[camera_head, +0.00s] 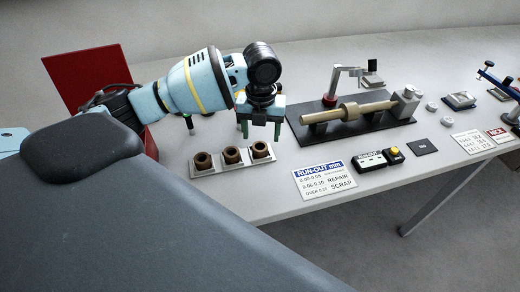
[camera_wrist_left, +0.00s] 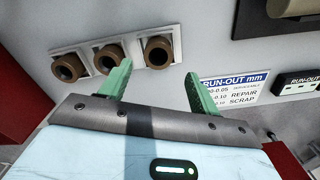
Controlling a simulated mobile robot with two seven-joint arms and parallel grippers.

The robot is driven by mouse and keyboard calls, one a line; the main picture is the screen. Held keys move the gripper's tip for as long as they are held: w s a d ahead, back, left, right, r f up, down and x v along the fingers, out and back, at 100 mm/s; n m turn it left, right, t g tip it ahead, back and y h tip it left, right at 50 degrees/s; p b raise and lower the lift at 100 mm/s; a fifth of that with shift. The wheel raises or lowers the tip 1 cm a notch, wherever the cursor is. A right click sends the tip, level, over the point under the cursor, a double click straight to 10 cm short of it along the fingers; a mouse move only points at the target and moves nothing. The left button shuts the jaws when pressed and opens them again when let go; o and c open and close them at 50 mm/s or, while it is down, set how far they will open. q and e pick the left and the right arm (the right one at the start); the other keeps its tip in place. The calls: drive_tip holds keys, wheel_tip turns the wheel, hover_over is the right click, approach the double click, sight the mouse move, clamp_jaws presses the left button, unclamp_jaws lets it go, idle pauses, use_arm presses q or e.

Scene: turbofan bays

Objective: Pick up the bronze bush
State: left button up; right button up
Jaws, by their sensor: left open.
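Three short brown hollow bushes stand in a row in a pale tray (camera_head: 224,172) on the bench: a left one (camera_head: 203,161), a middle one (camera_head: 232,155) and a right one (camera_head: 260,150). They look alike in colour, so I cannot tell which is the bronze bush. My left gripper (camera_head: 260,131) is open and empty, its green fingers pointing down above and just behind the right end of the tray. In the left wrist view, the right bush (camera_wrist_left: 158,50) lies beyond the gap between the fingertips; the middle bush (camera_wrist_left: 108,58) is beside one fingertip. My right gripper is out of view.
A run-out card (camera_head: 324,181) lies right of the tray. Behind it, a dark fixture plate (camera_head: 318,133) carries a shaft (camera_head: 350,111) and a dial stand. A small readout box (camera_head: 370,161) is farther right. A red panel (camera_head: 88,75) stands at the left.

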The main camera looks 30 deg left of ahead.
sight(260, 144)
use_arm(q)
wheel_tip(260, 144, down, 5)
drive_tip(key=shift+s+a, duration=0.1)
drive_tip(key=shift+a, duration=0.05)
drive_tip(key=c, duration=1.2)
drive_tip(key=shift+r, duration=0.1)
wheel_tip(260, 144, up, 10)
